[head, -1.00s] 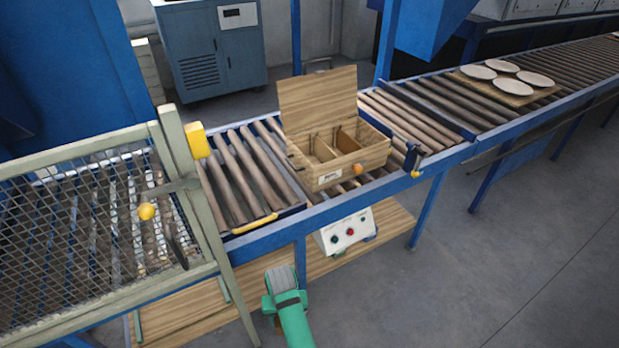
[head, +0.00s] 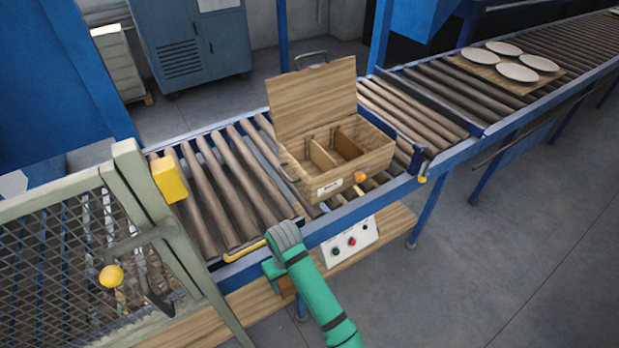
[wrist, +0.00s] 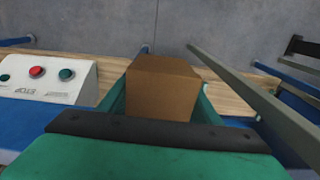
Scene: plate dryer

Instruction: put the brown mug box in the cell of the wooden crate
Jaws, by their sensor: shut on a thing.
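The wooden crate (head: 327,188) stands on the roller conveyor with its lid raised at the back. A divider splits its inside into cells, which look empty. My green gripper (head: 284,285) is in front of the conveyor's near edge, left of the crate and lower than it. In the wrist view my gripper (wrist: 160,108) is shut on the brown mug box (wrist: 162,88), with a finger on each side. In the head view only a small brown part of the box (head: 287,287) shows; my arm hides the rest.
A control box (head: 350,241) with buttons sits on a wooden shelf below the conveyor. A mesh gate (head: 90,250) with a yellow knob stands at left. Plates (head: 517,72) lie on a board farther right. Rollers left of the crate are clear.

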